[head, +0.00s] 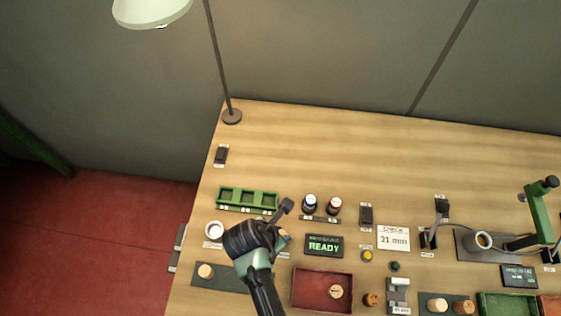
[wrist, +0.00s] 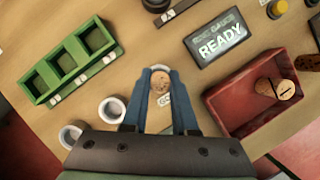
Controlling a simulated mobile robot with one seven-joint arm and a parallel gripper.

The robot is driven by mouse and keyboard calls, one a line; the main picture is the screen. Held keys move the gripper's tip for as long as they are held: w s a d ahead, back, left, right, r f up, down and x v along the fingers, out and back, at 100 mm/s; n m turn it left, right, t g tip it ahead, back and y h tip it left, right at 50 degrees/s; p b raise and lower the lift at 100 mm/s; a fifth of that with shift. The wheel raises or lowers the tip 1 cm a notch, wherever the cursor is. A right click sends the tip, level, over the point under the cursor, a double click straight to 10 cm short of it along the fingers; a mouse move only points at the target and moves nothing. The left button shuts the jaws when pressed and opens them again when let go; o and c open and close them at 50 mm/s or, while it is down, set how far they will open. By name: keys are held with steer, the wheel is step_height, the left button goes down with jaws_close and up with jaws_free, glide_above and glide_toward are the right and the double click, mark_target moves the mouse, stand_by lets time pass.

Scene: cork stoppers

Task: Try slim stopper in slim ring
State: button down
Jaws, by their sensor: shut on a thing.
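My gripper (wrist: 161,92) is shut on a cork stopper (wrist: 160,81), seen from above between the two blue fingers in the wrist view. A pale curved rim (wrist: 160,68) shows just beyond the stopper; I cannot tell whether the stopper is above it or inside it. Two white rings stand to the left, one nearer (wrist: 70,135) and one beside the left finger (wrist: 111,110). In the head view one white ring (head: 214,230) shows left of my arm, which hides the fingertips and held stopper. Ring size labels are not readable.
A green three-slot tray (wrist: 75,62) lies left of the fingers. A dark READY display (wrist: 222,38) stands beyond them. A red tray (wrist: 235,98) with a cork stopper (wrist: 284,88) in it lies to the right. More stoppers (head: 437,305) stand further right.

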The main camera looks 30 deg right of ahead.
steer(key=shift+f, duration=0.6)
stand_by(0.5)
steer(key=c, duration=0.6)
jaws_free()
steer(key=shift+r, duration=0.15)
steer(key=b+v, duration=0.1)
steer(key=v, duration=1.1)
steer(key=shift+s+a+r, duration=0.1)
steer(key=shift+a+r, duration=0.05)
steer(key=shift+r, duration=0.2)
